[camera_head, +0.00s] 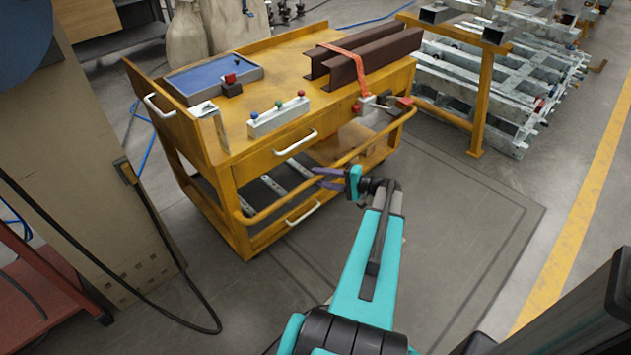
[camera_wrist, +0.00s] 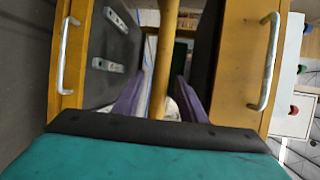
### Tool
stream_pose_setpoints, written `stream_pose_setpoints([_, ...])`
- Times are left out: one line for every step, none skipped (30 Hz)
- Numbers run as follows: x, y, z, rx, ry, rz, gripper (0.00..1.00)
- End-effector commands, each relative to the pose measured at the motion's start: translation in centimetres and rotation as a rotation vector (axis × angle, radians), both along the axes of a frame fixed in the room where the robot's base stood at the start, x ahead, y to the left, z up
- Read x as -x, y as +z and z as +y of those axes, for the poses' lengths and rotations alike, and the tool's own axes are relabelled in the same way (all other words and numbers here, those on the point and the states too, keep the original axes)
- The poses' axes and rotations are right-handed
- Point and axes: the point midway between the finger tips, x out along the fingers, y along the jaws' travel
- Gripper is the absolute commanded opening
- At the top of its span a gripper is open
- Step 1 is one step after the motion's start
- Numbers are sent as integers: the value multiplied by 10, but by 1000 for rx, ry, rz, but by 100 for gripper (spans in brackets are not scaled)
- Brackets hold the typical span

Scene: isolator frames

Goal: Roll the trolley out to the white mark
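The trolley (camera_head: 230,180) is yellow, with a loaded top, white drawer handles (camera_head: 296,142) and a round push rail (camera_head: 350,154) along its near side. My gripper (camera_head: 318,178) is at the middle of this rail, its two purple fingers pointing at the trolley. In the wrist view the rail (camera_wrist: 164,60) runs upright between the fingers (camera_wrist: 158,98), which stand apart with gaps on both sides. I cannot tell whether the rail lies fully between the fingertips. I see no white mark on the floor in either view.
A blue tray (camera_head: 213,78), a button box (camera_head: 278,115) and strapped brown beams (camera_head: 365,55) lie on the trolley. A yellow frame with metal racks (camera_head: 500,85) stands behind right, a beige cabinet (camera_head: 85,190) left. Grey floor (camera_head: 480,215) is clear at right, up to a yellow line (camera_head: 580,220).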

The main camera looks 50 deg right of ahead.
Motion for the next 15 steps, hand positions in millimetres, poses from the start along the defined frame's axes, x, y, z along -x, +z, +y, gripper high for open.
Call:
stream_pose_setpoints([-5, -2, 2, 0, 2, 0, 38])
stream_pose_setpoints([-7, -2, 3, 0, 2, 0, 38])
stream_pose_setpoints([-10, -2, 4, 1, 2, 0, 38])
stream_pose_setpoints([-11, -3, 4, 0, 2, 0, 38])
stream_pose_setpoints([-12, -3, 4, 0, 1, 0, 38])
stream_pose_setpoints([-13, -3, 5, 0, 0, 0, 38])
stream_pose_setpoints([-14, -3, 5, 0, 0, 0, 38])
stream_pose_setpoints([-14, -3, 5, 0, 0, 0, 38])
stream_pose_setpoints([-15, -3, 5, 0, -1, 0, 38])
stream_pose_setpoints([-15, -3, 5, 0, -1, 0, 38])
stream_pose_setpoints([-15, -3, 5, 0, -1, 0, 38])
stream_pose_setpoints([-15, -3, 5, 0, -1, 0, 38])
stream_pose_setpoints([-15, -3, 5, 0, -1, 0, 38])
stream_pose_setpoints([-15, -3, 5, 0, -1, 0, 38])
stream_pose_setpoints([-15, -3, 5, 0, -1, 0, 38])
